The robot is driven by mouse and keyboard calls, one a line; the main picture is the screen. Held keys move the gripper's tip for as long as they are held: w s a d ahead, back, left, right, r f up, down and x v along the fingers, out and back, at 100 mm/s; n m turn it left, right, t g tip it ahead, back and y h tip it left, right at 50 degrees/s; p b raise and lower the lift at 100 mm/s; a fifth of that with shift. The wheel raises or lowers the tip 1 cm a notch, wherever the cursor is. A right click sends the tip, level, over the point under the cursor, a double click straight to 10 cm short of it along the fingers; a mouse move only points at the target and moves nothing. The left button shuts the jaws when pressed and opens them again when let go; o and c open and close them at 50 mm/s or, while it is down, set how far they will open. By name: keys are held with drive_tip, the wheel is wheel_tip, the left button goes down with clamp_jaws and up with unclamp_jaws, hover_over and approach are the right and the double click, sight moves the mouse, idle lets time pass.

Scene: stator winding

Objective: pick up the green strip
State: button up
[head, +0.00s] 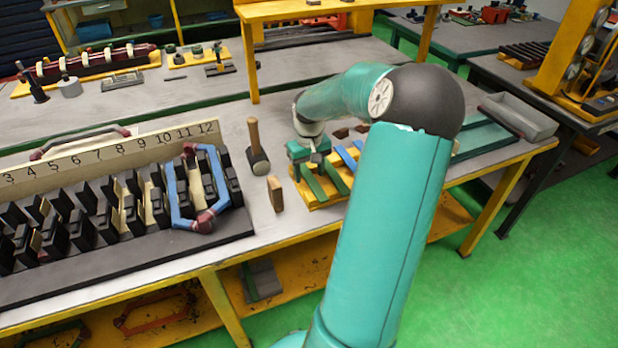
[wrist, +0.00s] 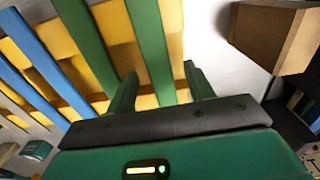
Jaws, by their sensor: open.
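Two green strips lie side by side on a yellow board (head: 318,203) on the workbench, one on the left (head: 313,186) and one on the right (head: 335,178). My gripper (head: 311,168) is just over their far ends, pointing down. In the wrist view my gripper (wrist: 161,74) is open, with one green strip (wrist: 150,45) running between its two fingers. The other green strip (wrist: 82,30) lies to the left, outside the fingers. I cannot tell whether the fingers touch the strip. Its near end is hidden behind my gripper's body.
Blue strips (wrist: 42,62) lie beside the green ones on the board. A wooden block (head: 275,194) and a mallet (head: 256,148) stand left of the board; the block (wrist: 275,32) is close on the right in the wrist view. A numbered rack (head: 110,255) fills the bench's left.

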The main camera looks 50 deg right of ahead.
drive_tip(key=shift+c, duration=0.2)
clamp_jaws()
drive_tip(key=shift+r, duration=0.15)
